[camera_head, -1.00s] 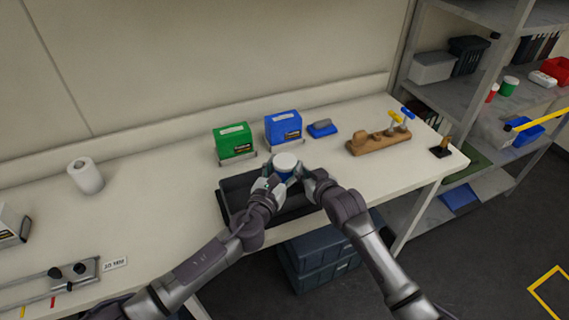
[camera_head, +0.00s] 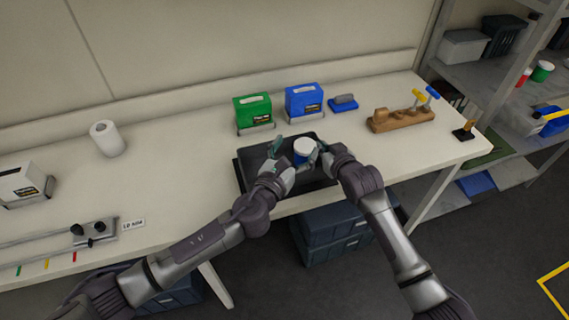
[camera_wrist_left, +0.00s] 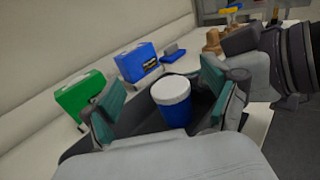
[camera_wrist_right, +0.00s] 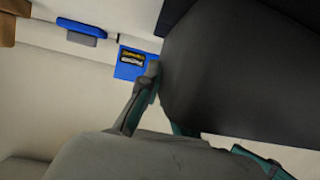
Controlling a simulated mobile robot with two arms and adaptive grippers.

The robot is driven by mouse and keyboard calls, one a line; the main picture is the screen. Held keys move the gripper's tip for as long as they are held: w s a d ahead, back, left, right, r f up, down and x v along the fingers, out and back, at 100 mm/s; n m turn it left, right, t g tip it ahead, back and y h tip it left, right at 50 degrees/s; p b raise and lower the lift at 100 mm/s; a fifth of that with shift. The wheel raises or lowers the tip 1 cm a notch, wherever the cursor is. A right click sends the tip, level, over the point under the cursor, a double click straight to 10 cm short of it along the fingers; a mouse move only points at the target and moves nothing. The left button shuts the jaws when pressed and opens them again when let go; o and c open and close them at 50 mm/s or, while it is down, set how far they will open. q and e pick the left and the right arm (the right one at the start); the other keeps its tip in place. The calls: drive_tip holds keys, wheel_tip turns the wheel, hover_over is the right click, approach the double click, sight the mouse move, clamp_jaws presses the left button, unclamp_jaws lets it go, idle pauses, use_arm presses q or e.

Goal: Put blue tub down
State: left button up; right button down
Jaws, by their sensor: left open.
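The blue tub (camera_head: 302,155) with a white lid is upright over the black tray (camera_head: 247,178); I cannot tell whether its base touches the tray. It also shows in the left wrist view (camera_wrist_left: 174,106). My left gripper (camera_head: 283,158) is open, to the left of the tub. In the left wrist view its teal-padded fingers (camera_wrist_left: 165,105) stand apart with the tub beyond and between them. My right gripper (camera_head: 322,152) is close against the tub's right side. In the right wrist view the tub is not visible, and its grip is unclear.
A green box (camera_head: 254,111) and a blue box (camera_head: 304,101) stand behind the tray. A blue-based block (camera_head: 343,103) and a wooden holder (camera_head: 400,119) are to the right. A white roll (camera_head: 107,139) stands at left. The bench between roll and tray is clear.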

use_arm(q)
drive_tip(key=v, duration=0.7)
drive_tip(key=shift+s+r, duration=0.1)
use_arm(e)
drive_tip(key=c, duration=1.2)
unclamp_jaws()
drive_tip(key=shift+c, duration=0.2)
